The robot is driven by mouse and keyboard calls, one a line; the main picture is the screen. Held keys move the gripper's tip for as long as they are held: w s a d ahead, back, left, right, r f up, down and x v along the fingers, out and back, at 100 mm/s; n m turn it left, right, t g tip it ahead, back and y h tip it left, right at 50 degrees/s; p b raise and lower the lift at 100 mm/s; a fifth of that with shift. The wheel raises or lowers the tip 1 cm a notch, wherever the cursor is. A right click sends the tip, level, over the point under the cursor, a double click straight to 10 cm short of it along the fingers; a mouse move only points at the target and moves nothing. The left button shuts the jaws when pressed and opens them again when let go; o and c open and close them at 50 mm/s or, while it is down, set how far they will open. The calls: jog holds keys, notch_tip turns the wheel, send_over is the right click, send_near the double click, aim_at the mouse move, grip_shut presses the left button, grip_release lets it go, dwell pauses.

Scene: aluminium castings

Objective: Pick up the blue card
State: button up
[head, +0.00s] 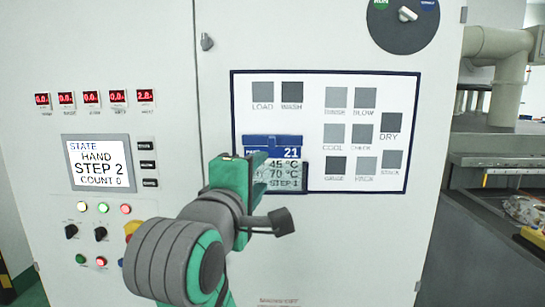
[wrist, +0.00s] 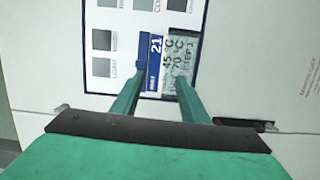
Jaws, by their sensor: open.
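The blue card (head: 286,141) is on the white cabinet's front panel, with a blue header reading 21. Below the header is a pale area with 45 °C, 70 °C and STEP 1, in a dark-edged holder. In the wrist view the card (wrist: 154,50) appears turned sideways. My gripper (head: 260,168) is in front of the card and covers part of its left side. In the wrist view my gripper (wrist: 161,74) is open, its two green fingers apart, with the card's lower edge showing between the tips. I cannot tell whether the tips touch it.
A blue-framed panel (head: 314,182) with several grey squares surrounds the card. To the left is a STEP 2 display (head: 98,163) above buttons and knobs. A rotary switch (head: 405,15) is at the top right. A grey bench (head: 500,159) stands right of the cabinet.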

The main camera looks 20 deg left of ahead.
aim_at(270, 144)
jog(key=w+r, duration=0.3)
jog(key=shift+a+r, duration=0.2)
jog(key=shift+w+a+r, duration=0.1)
jog(key=shift+w+r, duration=0.05)
jog(key=shift+w, duration=1.3)
jog(key=shift+w+a+r, duration=0.1)
jog(key=shift+w, duration=1.3)
jog(key=shift+d, duration=0.1)
grip_shut()
